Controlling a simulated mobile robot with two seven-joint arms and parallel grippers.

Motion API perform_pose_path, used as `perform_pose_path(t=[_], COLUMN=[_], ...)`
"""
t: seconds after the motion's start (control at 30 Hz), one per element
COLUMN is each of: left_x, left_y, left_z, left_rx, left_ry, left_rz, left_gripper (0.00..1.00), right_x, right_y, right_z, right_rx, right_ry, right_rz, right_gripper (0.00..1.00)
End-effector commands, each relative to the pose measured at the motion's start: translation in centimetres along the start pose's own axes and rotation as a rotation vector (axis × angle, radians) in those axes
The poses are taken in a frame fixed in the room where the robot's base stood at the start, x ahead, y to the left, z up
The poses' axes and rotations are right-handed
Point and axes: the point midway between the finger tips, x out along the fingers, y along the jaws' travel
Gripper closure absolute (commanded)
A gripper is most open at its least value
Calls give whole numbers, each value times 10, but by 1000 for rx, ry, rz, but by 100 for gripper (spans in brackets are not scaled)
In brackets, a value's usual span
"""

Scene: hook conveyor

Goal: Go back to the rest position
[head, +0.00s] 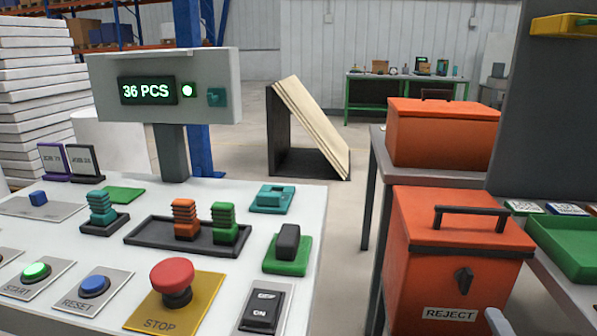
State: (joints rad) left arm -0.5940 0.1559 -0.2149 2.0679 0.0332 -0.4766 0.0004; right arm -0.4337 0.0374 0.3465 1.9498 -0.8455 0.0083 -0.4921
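Neither of my grippers can be made out in the head view. A small grey-blue rounded piece (500,322) pokes in at the bottom edge before the orange REJECT bin; I cannot tell what it is. The white control table (160,215) fills the lower left. On it stand a red STOP button (172,278), a lit green START button (37,270), a blue RESET button (94,286) and a black ON rocker switch (262,309). A display (149,91) on a post reads 36 PCS.
Teal, orange and green ribbed stacks stand on the table, the latter two in a dark tray (150,232). The orange REJECT bin (408,250) and another orange box (441,137) stand right. A green tray (572,245) sits far right. Open floor (336,230) lies between.

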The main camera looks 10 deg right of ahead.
Motion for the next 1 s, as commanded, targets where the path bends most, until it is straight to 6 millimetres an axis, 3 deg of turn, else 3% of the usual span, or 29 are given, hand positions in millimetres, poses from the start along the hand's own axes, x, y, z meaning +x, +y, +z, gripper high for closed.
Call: perform_pose_path(t=[0.17, 0.27, 0.37, 0.57, 0.6, 0.8, 1.0], left_x=[0, 0, 0, 0, -13, -39, -62], left_y=[0, 0, 0, 0, 1, -5, -14], left_z=[0, 0, 0, 0, -19, -56, -66], left_rx=[1, 0, 0, -1, -1, -1, 3], left_ry=[0, 0, 0, 0, -2, 17, -9], left_rz=[0, 0, 0, 0, -1, -23, -52], left_gripper=[57, 57, 57, 57, 57, 57, 57], right_x=[-14, -33, -61, -144, -140, -141, -143], right_y=[-27, -53, -80, -123, -101, -64, -34], right_z=[-46, -85, -126, -210, -205, -195, -186], right_rx=[356, 628, 884, 1303, 1297, 1280, 1268], right_ry=[36, 46, 38, -41, -47, -64, -77], right_rz=[-126, -269, -449, -878, -858, -832, -814], right_gripper=[11, 11, 11, 11, 11, 11, 11])
